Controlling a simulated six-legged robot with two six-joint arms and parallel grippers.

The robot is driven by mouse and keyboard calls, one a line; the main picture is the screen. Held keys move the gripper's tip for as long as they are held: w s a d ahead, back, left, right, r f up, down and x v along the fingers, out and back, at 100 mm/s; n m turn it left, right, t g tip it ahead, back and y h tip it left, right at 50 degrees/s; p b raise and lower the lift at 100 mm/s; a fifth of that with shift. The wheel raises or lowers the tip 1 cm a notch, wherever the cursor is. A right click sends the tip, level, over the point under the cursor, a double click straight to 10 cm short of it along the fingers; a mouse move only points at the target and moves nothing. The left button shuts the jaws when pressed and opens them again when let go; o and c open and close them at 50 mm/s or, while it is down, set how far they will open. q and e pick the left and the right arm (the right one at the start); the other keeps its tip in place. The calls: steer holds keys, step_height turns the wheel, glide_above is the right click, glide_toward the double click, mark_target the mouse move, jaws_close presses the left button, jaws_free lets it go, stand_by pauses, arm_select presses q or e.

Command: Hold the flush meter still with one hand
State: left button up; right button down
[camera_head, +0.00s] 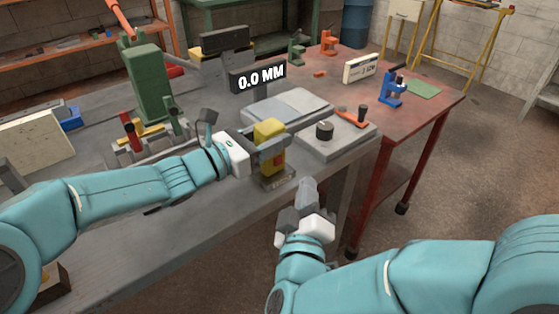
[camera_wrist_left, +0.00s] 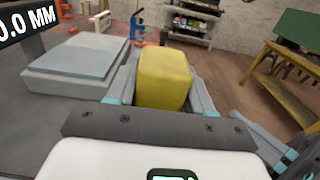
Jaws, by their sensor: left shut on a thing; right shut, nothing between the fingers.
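The flush meter appears to be the yellow block (camera_head: 270,132) on a small base near the bench's front edge, with a red spot on its side. It also fills the middle of the left wrist view (camera_wrist_left: 164,80). My left gripper (camera_head: 252,150) is shut on the yellow block, one finger on each side of it. A dark display (camera_head: 258,78) reading 0.0 MM stands behind it. My right gripper (camera_head: 308,190) is shut and empty, in front of the bench edge, below and right of the block.
A grey plate (camera_head: 288,106) lies behind the block. To the right is a grey slab (camera_head: 342,142) with a black knob (camera_head: 325,131). A green machine column (camera_head: 149,85) stands at the left. A blue microscope-like tool (camera_head: 392,92) sits on the red table (camera_head: 425,108).

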arm_select(q)
steer(key=o, duration=1.2)
